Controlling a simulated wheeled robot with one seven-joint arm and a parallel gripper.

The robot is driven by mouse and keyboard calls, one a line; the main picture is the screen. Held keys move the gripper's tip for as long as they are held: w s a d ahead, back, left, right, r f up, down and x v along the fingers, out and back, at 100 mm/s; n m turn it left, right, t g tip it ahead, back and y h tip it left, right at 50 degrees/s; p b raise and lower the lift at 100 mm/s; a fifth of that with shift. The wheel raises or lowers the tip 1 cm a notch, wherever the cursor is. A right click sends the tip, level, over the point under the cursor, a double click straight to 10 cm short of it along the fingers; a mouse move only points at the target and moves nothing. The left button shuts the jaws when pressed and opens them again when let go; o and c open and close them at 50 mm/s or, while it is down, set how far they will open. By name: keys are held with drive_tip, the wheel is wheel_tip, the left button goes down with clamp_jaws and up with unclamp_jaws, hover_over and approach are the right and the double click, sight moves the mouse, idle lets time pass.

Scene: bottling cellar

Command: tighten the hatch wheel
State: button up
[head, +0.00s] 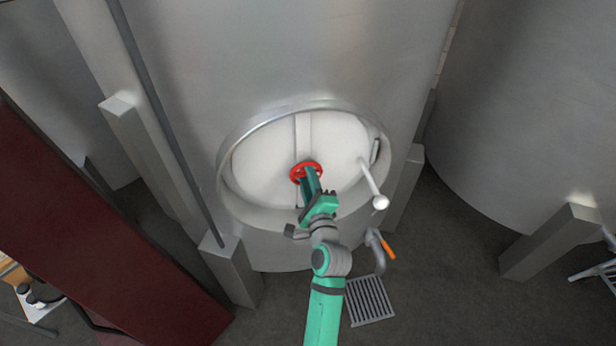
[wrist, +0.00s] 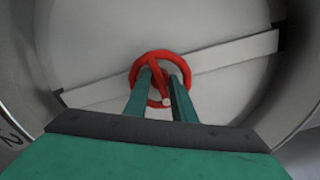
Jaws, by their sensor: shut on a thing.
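The red hatch wheel (head: 299,164) sits at the middle of the round white hatch (head: 258,157) on the steel tank. It also shows in the wrist view (wrist: 180,62), in front of a pale crossbar (wrist: 100,92). My gripper (head: 309,175) reaches the wheel from below and is shut on it. In the wrist view the green fingers (wrist: 162,88) extend into the wheel, with a red spoke between them. The fingertips partly cover the wheel's lower part, so the exact contact is hard to see.
A white lever with a ball end (head: 372,184) sticks out at the hatch's right. An orange-handled valve (head: 386,246) and a floor grate (head: 370,300) lie below right. A dark red beam (head: 100,220) and grey tank legs (head: 231,268) stand at left. Another tank (head: 540,110) is at right.

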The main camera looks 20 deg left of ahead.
drive_tip(key=shift+d+m, duration=0.1)
drive_tip(key=shift+m, duration=0.2)
drive_tip(key=o, duration=1.1)
drive_tip(key=shift+c, duration=0.2)
drive_tip(key=v, duration=1)
drive_tip(key=shift+s+d, duration=0.2)
drive_tip(key=shift+s, duration=0.15)
drive_tip(key=shift+f, duration=0.1)
